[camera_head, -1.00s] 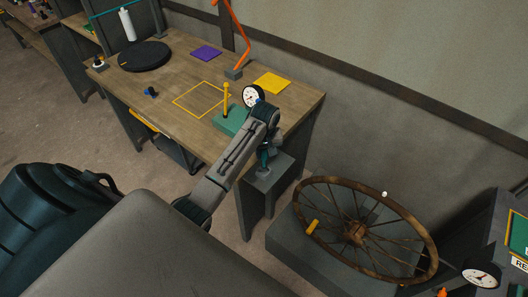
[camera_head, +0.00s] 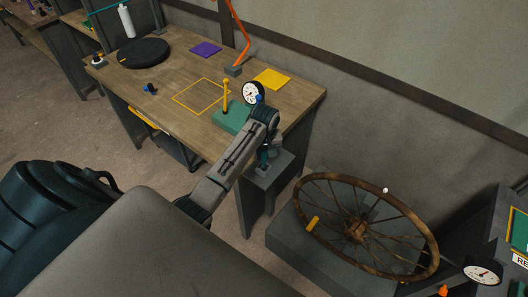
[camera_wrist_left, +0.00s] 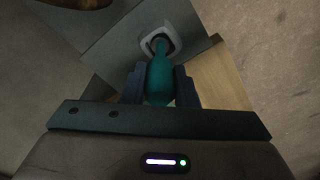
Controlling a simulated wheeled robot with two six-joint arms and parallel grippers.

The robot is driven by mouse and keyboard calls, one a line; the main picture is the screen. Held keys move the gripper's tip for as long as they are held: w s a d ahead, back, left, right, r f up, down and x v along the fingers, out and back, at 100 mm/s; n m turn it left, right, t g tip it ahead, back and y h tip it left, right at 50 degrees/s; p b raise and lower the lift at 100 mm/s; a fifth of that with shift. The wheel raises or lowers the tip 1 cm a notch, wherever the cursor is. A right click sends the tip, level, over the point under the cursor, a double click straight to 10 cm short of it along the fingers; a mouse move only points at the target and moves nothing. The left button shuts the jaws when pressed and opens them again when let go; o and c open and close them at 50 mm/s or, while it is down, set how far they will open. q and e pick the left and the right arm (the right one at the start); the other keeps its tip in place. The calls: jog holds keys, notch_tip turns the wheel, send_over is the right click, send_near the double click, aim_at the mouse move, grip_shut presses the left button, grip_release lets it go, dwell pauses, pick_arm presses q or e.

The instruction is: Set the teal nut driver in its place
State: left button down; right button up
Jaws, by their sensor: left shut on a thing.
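The teal nut driver (camera_wrist_left: 160,79) is between the two fingers of my left gripper (camera_wrist_left: 159,85), which is shut on it. In the left wrist view its far end is at a pale-rimmed round opening (camera_wrist_left: 171,34) in a dark grey block. I cannot tell how deep it sits in the opening. In the head view my left gripper (camera_head: 264,154) is over the small grey stand (camera_head: 282,166) beside the workbench, with the driver mostly hidden by the wrist. My right gripper does not show.
The wooden workbench (camera_head: 180,72) holds a green block with a yellow post (camera_head: 227,98), a dial gauge (camera_head: 253,92), a yellow pad (camera_head: 272,79) and a black disc (camera_head: 145,54). A spoked wheel (camera_head: 368,226) lies on a grey block at the right.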

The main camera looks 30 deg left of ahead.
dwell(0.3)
pick_arm(q)
jog(key=c, duration=1.1)
grip_release()
jog(key=r+b, duration=0.1)
jog(key=r, duration=0.4)
jog(key=r+b, duration=0.1)
jog(key=r, duration=0.1)
jog(key=shift+s+d+r+b, duration=0.2)
jog(key=shift+d+r+b, duration=0.05)
jog(key=shift+r+b, duration=0.1)
jog(key=shift+r+p, duration=0.35)
jog(key=shift+r, duration=0.45)
jog(key=shift+s+d+r, duration=0.1)
jog(key=shift+s+r, duration=0.1)
jog(key=shift+r, duration=0.5)
